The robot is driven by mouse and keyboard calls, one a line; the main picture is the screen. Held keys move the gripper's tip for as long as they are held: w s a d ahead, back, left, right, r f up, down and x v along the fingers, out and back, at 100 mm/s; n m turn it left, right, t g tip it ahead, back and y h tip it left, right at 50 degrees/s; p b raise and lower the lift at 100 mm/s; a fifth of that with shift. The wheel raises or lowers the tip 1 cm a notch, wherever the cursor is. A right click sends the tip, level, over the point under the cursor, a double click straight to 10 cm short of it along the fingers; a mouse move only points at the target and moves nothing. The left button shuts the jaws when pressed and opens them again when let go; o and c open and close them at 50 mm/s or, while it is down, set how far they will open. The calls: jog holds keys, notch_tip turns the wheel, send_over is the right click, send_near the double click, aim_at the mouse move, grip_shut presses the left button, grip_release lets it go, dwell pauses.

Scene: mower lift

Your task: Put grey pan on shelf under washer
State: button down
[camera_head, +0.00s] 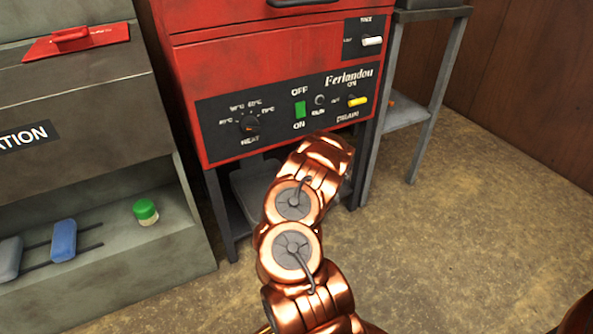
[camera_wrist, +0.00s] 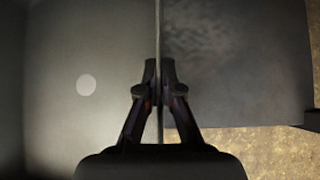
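The grey pan (camera_head: 250,187) is partly visible under the red washer (camera_head: 270,75), behind my copper arm. In the wrist view the pan (camera_wrist: 85,125) fills the left side, its thin rim running top to bottom through the middle. My gripper (camera_wrist: 159,68) has its fingertips close together on both sides of that rim and appears shut on it. A darker grey flat surface, apparently the shelf (camera_wrist: 240,60), lies to the right of the rim. The head view hides my gripper and most of the shelf behind my arm. I cannot tell whether the pan rests fully on the shelf.
Washer legs (camera_head: 221,215) stand beside the pan. A grey station (camera_head: 90,110) on the left holds a green-capped jar (camera_head: 145,211) and a blue item (camera_head: 63,240). A metal stand (camera_head: 405,115) is at right. The floor (camera_head: 470,240) at the right front is clear.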

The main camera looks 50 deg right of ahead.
jog(key=w+d, duration=0.2)
jog(key=d, duration=0.2)
jog(key=w+d+f+b, duration=0.1)
jog(key=w+d, duration=0.1)
jog(key=d, duration=0.2)
jog(key=w+d+b, duration=0.1)
jog(key=w+d, duration=0.1)
jog(key=d, duration=0.2)
jog(key=shift+w+d+f, duration=0.1)
jog(key=shift+f, duration=0.05)
dwell(0.4)
jog(key=shift+f+b, duration=0.95)
jog(key=shift+f, duration=0.85)
jog(key=c, duration=1.3)
grip_release()
